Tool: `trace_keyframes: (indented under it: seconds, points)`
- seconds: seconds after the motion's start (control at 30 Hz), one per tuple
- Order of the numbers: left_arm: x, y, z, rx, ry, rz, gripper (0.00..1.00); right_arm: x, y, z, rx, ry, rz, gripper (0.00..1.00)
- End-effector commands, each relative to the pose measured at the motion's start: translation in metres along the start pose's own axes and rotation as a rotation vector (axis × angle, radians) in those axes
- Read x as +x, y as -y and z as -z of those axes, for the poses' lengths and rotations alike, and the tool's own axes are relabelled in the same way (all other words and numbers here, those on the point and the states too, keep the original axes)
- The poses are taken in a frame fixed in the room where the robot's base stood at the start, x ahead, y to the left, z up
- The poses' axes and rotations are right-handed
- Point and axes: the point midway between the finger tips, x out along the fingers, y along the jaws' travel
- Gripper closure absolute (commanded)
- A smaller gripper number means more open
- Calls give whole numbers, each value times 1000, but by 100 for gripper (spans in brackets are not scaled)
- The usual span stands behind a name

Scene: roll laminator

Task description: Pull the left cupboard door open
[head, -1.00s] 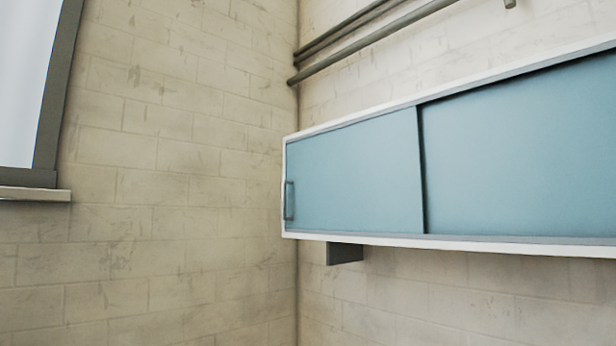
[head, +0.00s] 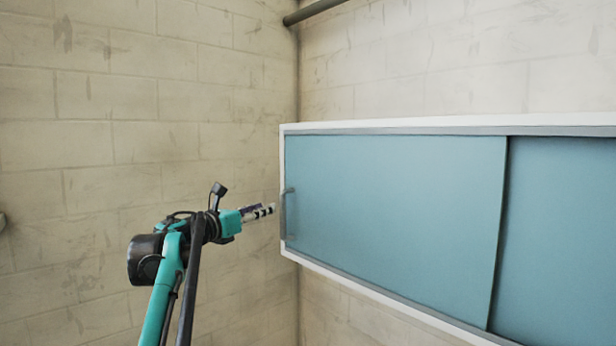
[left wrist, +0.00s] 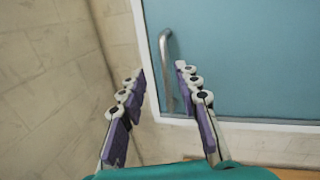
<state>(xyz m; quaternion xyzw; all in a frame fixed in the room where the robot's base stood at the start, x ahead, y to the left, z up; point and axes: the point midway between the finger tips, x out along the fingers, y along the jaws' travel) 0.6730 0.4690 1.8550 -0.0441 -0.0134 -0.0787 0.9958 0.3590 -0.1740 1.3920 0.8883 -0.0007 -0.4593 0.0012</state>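The left cupboard door (head: 395,215) is a blue sliding panel in a white-framed wall cupboard, and it covers the left part of the front. Its grey bar handle (head: 287,213) stands upright at the door's left edge; in the left wrist view the handle (left wrist: 166,70) shows ahead of the fingers, between their lines. My left gripper (head: 270,211) is just left of the handle in the head view. Its two fingers (left wrist: 160,82) are spread apart with nothing between their pads. I cannot tell exactly how far the fingertips are from the handle. My right gripper is out of view.
The right blue panel (head: 560,240) sits beside the left door, behind its right edge. A pale block wall (head: 100,150) lies close to the cupboard's left end. A grey pipe (head: 315,10) runs above. The space left of the cupboard is otherwise clear.

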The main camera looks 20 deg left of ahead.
Motion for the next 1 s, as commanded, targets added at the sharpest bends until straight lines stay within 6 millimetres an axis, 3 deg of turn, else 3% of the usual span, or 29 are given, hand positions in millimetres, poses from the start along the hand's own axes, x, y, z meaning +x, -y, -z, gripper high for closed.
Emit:
trace_keyframes:
  seconds: [0.17, 0.6, 1.0]
  points:
    - [2, -5, -5, 86, -41, 39, 68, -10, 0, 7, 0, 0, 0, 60]
    - [66, -1, -2, 85, -40, 41, 68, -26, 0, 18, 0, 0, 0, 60]
    - [75, -1, 0, 84, -39, 38, 68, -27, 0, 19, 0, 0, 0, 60]
